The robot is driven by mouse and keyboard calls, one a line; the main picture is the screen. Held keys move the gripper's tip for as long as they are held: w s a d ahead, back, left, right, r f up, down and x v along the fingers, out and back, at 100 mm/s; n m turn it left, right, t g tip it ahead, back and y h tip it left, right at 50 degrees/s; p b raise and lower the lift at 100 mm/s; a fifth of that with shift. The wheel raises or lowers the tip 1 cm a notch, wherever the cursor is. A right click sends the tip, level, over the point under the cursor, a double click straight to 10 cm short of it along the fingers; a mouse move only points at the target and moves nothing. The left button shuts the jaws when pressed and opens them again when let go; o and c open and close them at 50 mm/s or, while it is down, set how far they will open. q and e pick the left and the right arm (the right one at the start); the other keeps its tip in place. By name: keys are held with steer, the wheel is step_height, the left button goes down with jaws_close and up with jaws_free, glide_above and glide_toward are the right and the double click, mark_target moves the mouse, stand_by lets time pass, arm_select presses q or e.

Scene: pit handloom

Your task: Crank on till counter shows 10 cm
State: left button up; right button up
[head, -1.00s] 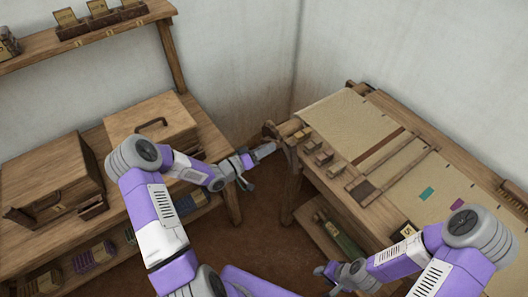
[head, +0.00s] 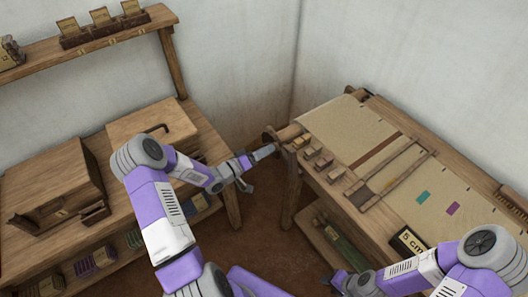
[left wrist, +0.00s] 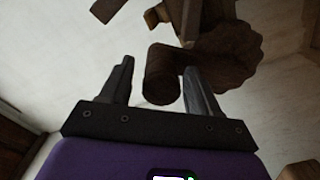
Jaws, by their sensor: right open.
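The counter plate (head: 411,241) on the loom's front edge reads "5 cm". The loom's cloth beam (head: 290,131) ends at its left corner in a dark wooden end piece. In the left wrist view a round wooden crank knob (left wrist: 162,78) stands between the fingers of my left gripper (left wrist: 160,80), closer to the right finger. A gap shows beside the left finger, so the jaws are open around the knob. A scalloped wooden wheel (left wrist: 228,55) lies behind it. In the head view my left gripper (head: 258,165) is beside the loom's left corner. My right gripper (head: 343,284) is open, low before the loom.
The loom (head: 350,130) carries beige cloth, small wooden blocks (head: 312,154), and teal and purple patches. A wooden bench (head: 100,145) with boxes stands at left, a shelf (head: 110,38) above it. Floor (head: 290,245) shows between bench and loom.

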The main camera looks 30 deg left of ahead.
arm_select(q)
steer(key=shift+s, duration=0.1)
steer(key=p+v, duration=0.1)
steer(key=v, duration=0.6)
steer(key=shift+s, duration=0.2)
steer(key=shift+a, duration=0.1)
stand_by(0.3)
